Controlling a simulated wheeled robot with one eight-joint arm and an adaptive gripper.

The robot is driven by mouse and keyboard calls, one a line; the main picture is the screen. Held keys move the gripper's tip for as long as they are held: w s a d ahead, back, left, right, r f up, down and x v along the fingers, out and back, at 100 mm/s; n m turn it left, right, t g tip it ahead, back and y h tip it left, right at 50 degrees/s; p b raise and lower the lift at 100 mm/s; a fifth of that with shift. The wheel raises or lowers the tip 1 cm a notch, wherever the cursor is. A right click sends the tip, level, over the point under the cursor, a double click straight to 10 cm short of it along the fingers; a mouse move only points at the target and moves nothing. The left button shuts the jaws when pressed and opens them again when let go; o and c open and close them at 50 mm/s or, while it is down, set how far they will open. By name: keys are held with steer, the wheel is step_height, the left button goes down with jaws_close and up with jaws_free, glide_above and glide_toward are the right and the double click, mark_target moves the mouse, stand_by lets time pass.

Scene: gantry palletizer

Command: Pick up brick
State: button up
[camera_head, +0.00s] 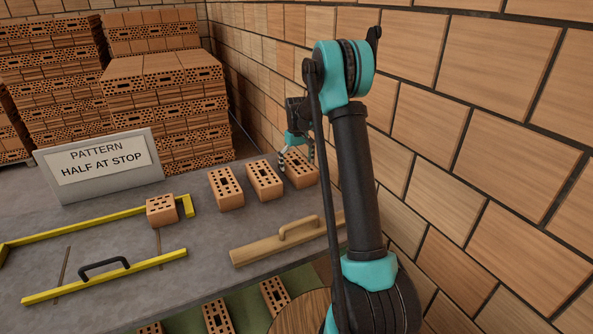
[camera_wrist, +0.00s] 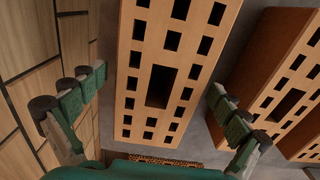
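An orange perforated brick (camera_head: 301,172) lies at the right end of a row of three on the grey table, near the block wall. The other two are the middle brick (camera_head: 264,181) and the left brick (camera_head: 226,188). My gripper (camera_head: 297,152) is at the right-end brick, partly hidden by my arm. In the wrist view a brick (camera_wrist: 170,75) fills the middle, its holed top facing the camera. My gripper's fingers (camera_wrist: 155,88) are spread, one on each side of it. Contact cannot be told. A neighbouring brick (camera_wrist: 285,90) shows at the right.
The block wall (camera_head: 500,120) rises close on the right. A wooden float (camera_head: 285,240) and a yellow bar with a black handle (camera_head: 105,275) lie in front. A short brick (camera_head: 162,210) sits at a yellow frame's corner. A sign (camera_head: 98,165) and brick stacks (camera_head: 165,95) stand behind.

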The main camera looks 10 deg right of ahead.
mark_target(296, 162)
steer(key=c, duration=1.8)
steer(key=shift+r, duration=0.15)
step_height(296, 162, up, 20)
steer(key=shift+f, duration=0.1)
